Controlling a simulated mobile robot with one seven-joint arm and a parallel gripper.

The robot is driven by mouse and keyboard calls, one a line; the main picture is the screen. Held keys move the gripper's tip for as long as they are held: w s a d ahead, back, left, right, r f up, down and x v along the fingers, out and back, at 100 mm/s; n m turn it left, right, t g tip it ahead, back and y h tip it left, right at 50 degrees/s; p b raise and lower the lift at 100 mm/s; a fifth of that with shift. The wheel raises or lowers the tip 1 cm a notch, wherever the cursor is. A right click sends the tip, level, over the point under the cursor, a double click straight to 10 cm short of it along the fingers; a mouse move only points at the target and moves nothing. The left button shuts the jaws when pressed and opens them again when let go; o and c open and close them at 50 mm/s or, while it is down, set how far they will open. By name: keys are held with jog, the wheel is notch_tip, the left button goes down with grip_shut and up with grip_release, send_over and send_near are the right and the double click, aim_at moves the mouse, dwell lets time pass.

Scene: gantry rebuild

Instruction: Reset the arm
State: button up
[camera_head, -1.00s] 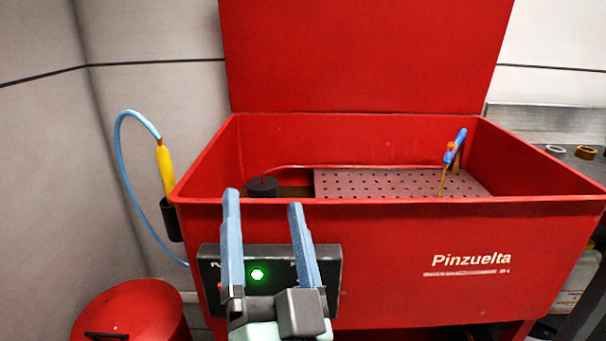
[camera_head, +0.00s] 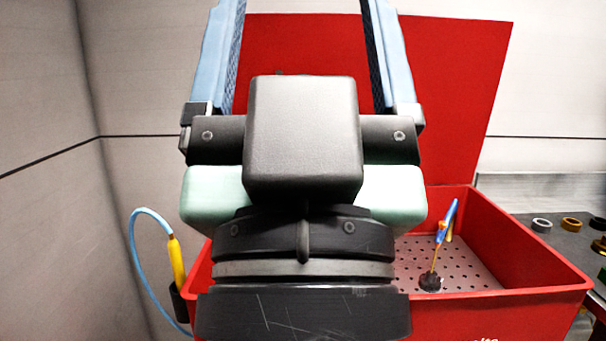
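My gripper (camera_head: 303,45) fills the middle of the head view, raised close to the camera in front of the red parts washer. Its two blue fingers point up and stand wide apart, and their tips run out of the top of the picture. Between them I see only the red lid (camera_head: 310,45), so the gripper is open and empty. My gripper and wrist hide the middle and left part of the red basin (camera_head: 545,285) and most of its front.
A blue-handled tool (camera_head: 446,222) stands upright on the perforated tray (camera_head: 470,275) in the basin. A yellow-handled blue hose (camera_head: 178,260) hangs at the left side. Several rings, one black (camera_head: 541,225), lie on the grey bench (camera_head: 560,200) at right.

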notch_tip(320, 180, up, 19)
jog(key=p, duration=1.6)
jog(key=shift+p, duration=0.4)
